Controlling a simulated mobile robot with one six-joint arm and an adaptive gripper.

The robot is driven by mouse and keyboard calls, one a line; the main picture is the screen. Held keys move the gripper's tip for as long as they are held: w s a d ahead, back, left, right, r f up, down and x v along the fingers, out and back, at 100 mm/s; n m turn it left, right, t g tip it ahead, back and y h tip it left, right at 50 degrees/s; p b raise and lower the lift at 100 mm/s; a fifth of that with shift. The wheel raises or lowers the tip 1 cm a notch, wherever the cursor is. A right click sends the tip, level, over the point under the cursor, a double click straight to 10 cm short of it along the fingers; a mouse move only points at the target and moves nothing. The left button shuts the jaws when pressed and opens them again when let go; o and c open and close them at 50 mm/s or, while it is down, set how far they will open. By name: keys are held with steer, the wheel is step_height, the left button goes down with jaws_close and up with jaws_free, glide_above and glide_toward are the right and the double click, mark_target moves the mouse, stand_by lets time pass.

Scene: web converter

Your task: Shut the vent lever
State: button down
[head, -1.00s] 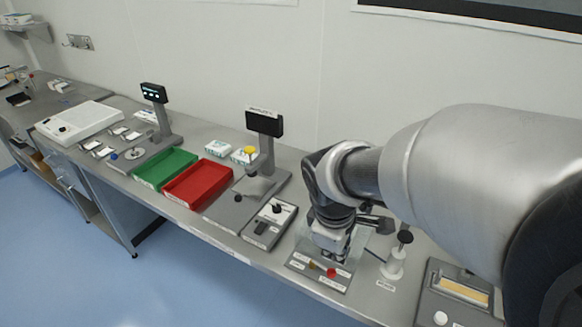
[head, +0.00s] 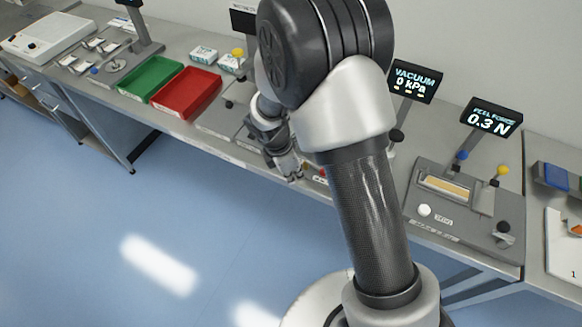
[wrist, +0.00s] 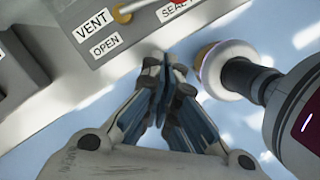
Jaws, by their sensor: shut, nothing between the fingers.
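The vent lever (wrist: 124,13) shows at the top of the wrist view as a brass-coloured stalk with a rounded end, cut off by the frame edge. It lies near the VENT (wrist: 91,24) and OPEN (wrist: 106,46) labels on a grey panel. My gripper (wrist: 166,66) is shut and empty, its tips just off the panel's near edge, apart from the lever, with blue floor below. In the head view my gripper (head: 292,172) is at the bench's front edge, and my arm hides most of the vent station.
A red knob (wrist: 178,3) and a partly hidden SEAL label sit right of the lever. The vacuum display (head: 411,82) reads 0 kPa. A peel tester (head: 455,200) stands right of my arm. Red (head: 187,92) and green (head: 150,77) trays lie left. The floor in front is clear.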

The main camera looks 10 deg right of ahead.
steer(key=x, duration=0.3)
steer(key=shift+d+b, duration=0.3)
steer(key=shift+d, duration=0.05)
steer(key=shift+w+d+r, duration=0.15)
steer(key=shift+d+r, duration=0.05)
steer(key=shift+d, duration=0.4)
steer(key=shift+w+d+r, duration=0.1)
steer(key=shift+d+r, duration=0.15)
steer(key=shift+d, duration=0.3)
steer(key=shift+d+r, duration=0.1)
steer(key=shift+d, duration=0.3)
steer(key=shift+w, duration=0.1)
steer(key=shift+d+r+n+p, duration=0.25)
steer(key=shift+d+n+p, duration=0.45)
steer(key=shift+w+d+f+n+t, duration=0.15)
steer(key=shift+n+t, duration=0.15)
steer(key=shift+n, duration=0.2)
steer(key=shift+w, duration=0.1)
